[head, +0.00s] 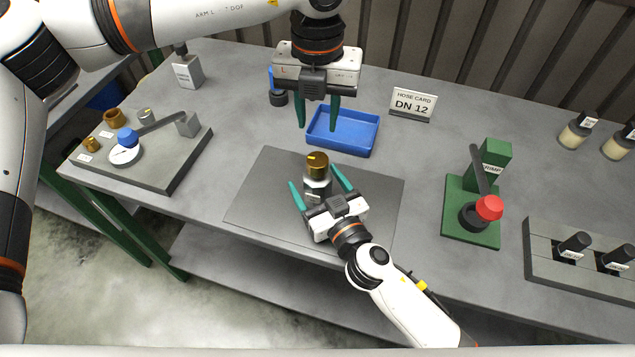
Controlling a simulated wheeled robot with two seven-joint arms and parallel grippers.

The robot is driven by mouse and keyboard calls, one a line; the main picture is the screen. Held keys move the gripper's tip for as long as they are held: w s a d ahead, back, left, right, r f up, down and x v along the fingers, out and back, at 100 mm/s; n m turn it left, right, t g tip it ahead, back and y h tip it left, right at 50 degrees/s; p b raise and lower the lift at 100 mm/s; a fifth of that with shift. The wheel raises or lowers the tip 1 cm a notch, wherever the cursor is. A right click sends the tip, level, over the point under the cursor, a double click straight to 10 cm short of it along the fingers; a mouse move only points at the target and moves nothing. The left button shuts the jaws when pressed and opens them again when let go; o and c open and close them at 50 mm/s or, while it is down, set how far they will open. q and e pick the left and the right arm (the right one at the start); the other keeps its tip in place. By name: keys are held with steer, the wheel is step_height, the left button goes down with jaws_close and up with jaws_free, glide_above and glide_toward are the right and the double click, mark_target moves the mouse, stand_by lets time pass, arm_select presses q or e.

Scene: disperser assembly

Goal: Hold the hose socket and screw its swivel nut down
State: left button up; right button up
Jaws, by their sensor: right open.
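A brass-coloured nut (317,162) sits on top of an upright silver fitting (316,187), which looks like the hose socket. They stand on the dark grey mat (260,205) in the middle of the table. My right gripper (318,187) is open, with its teal fingers on either side of the silver fitting and apparently apart from it. My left gripper (317,126) is higher up, above and behind the nut, pointing down over the blue tray area. Its fingers are apart with nothing between them. The fitting's lower part is partly hidden by my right gripper.
A blue tray (343,150) lies behind the mat, near a card reading DN 12 (411,103). A grey plate with a blue-knobbed lever (170,180) and brass parts is left. A green crimp stand (470,237) and a grey rack (555,270) are right.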

steer(key=shift+c, duration=0.3)
steer(key=c, duration=1.4)
steer(key=shift+o, duration=0.2)
